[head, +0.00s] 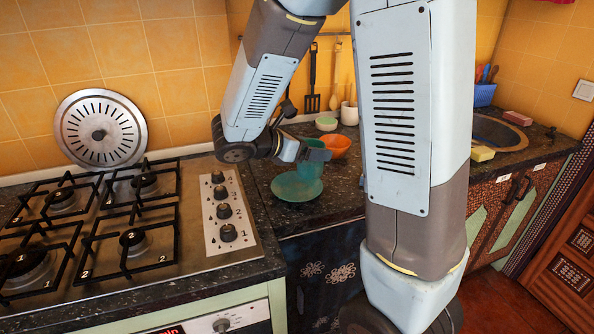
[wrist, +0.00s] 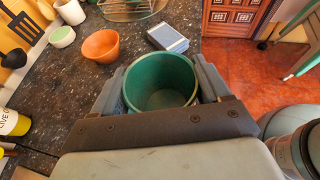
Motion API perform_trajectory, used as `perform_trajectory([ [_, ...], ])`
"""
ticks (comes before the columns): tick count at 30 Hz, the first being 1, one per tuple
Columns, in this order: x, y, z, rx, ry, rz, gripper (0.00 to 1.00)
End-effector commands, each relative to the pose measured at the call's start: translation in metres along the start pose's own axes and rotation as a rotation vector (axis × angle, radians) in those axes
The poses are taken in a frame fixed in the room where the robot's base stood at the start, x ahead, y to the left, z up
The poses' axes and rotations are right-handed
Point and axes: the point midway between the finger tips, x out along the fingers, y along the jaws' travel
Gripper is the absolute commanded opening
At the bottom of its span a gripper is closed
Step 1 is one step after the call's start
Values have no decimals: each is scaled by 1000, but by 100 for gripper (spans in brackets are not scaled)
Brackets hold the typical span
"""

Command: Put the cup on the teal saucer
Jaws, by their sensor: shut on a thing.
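The green cup (wrist: 160,84) is upright between the fingers of my gripper (wrist: 160,92), which is shut on it. I look down into its empty inside in the wrist view. In the head view the cup (head: 311,166) shows teal, at the back right part of the teal saucer (head: 292,189), and my gripper (head: 313,152) is at its top. The saucer lies flat on the dark counter, right of the stove. I cannot tell whether the cup touches the saucer. The saucer is hidden in the wrist view.
An orange bowl (head: 337,146) stands close behind the cup, with a small pale green bowl (head: 326,124) beyond it. A grey box (wrist: 167,38) lies on the counter near its edge. The gas stove (head: 165,240) is left of the saucer.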

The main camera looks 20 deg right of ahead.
Motion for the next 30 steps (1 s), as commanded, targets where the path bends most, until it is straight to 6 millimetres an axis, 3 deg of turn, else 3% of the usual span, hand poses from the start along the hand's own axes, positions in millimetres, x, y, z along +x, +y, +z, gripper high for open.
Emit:
perform_trajectory([
  [13, 18, 49, -44, -2, -1, 0, 39],
  [23, 23, 60, -55, -1, -1, 0, 39],
  [30, 34, 63, -81, -4, -2, -1, 39],
])
